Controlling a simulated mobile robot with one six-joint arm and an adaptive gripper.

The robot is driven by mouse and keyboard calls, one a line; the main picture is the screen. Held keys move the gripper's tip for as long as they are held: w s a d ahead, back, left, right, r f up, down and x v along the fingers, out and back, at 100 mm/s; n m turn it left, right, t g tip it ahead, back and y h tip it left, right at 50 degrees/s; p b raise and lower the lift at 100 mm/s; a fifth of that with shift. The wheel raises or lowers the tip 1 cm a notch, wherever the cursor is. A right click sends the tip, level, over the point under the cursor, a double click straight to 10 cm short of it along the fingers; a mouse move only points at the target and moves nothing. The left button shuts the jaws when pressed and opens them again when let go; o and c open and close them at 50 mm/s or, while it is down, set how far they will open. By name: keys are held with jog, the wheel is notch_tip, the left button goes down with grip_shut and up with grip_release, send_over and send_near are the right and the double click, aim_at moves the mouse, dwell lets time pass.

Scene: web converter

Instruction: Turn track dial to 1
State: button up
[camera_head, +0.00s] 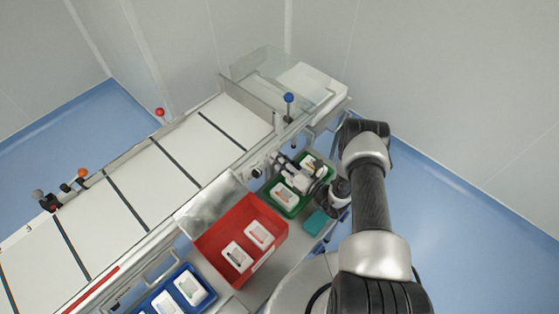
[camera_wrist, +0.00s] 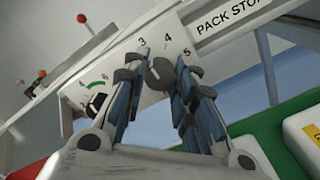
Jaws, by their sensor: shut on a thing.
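The track dial (camera_wrist: 160,74) is a grey round knob on a white panel in the wrist view. The numbers 3, 4 and 5 are printed around its upper side. The mark that it points to cannot be made out, and no 1 is readable beside it. My gripper (camera_wrist: 157,80) has its dark, blue-sided fingers on either side of the knob, shut on it. In the head view my gripper (camera_head: 296,168) is at the machine's front side, above the green tray; the knob between its fingers is hidden there.
A second, black knob (camera_wrist: 98,102) with a green arc is left of my fingers. The panel carries a "PACK STOP" label (camera_wrist: 232,20). A green tray (camera_head: 270,190), a red tray (camera_head: 212,240) and a blue tray (camera_head: 213,294) with white packs stand along the front.

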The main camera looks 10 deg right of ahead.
jog(key=shift+c, duration=0.8)
jog(key=shift+n+b, duration=2.85)
jog(key=shift+n, duration=6.15)
